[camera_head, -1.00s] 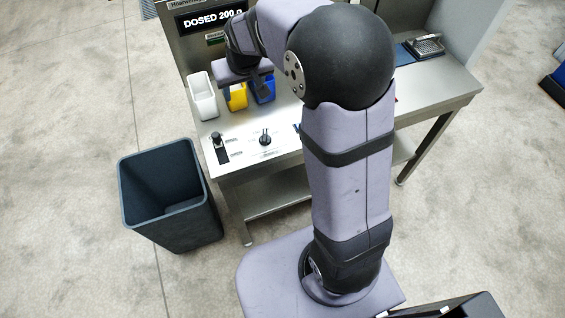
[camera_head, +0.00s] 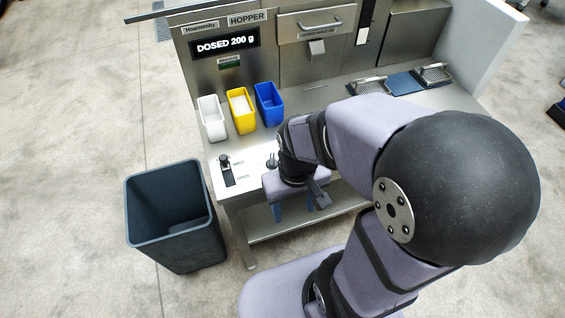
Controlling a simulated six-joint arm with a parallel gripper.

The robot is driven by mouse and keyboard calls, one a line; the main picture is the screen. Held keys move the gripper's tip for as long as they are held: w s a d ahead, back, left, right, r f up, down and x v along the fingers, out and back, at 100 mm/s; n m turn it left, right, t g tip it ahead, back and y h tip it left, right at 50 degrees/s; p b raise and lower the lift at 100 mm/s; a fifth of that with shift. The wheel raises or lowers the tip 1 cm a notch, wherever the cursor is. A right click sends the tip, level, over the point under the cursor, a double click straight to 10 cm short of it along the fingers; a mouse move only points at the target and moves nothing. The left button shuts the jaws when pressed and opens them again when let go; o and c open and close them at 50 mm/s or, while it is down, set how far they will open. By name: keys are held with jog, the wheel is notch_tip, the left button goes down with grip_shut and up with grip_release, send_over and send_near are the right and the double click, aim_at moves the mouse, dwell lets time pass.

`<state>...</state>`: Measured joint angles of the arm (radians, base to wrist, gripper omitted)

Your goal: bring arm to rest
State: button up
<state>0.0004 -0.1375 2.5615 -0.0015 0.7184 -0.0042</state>
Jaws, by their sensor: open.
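My gripper (camera_head: 295,207) is at the front edge of the steel bench, in front of the knob (camera_head: 271,161). It points downward with its two blue-tipped fingers apart, and nothing shows between them. My folded arm stands at the right and hides part of the bench front. The fingertips appear over the gap above the lower shelf, clear of the bins.
White (camera_head: 212,121), yellow (camera_head: 242,118) and blue (camera_head: 270,108) bins stand in a row on the bench (camera_head: 330,97). A lever switch (camera_head: 226,170) is at the front left. A dark waste bin (camera_head: 180,245) stands on the floor. The hopper display (camera_head: 225,45) reads "DOSED 200 g".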

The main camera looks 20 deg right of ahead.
notch_tip(320, 180, up, 8)
jog(key=p, duration=0.7)
jog(key=shift+p, duration=0.3)
jog(key=shift+f, duration=0.1)
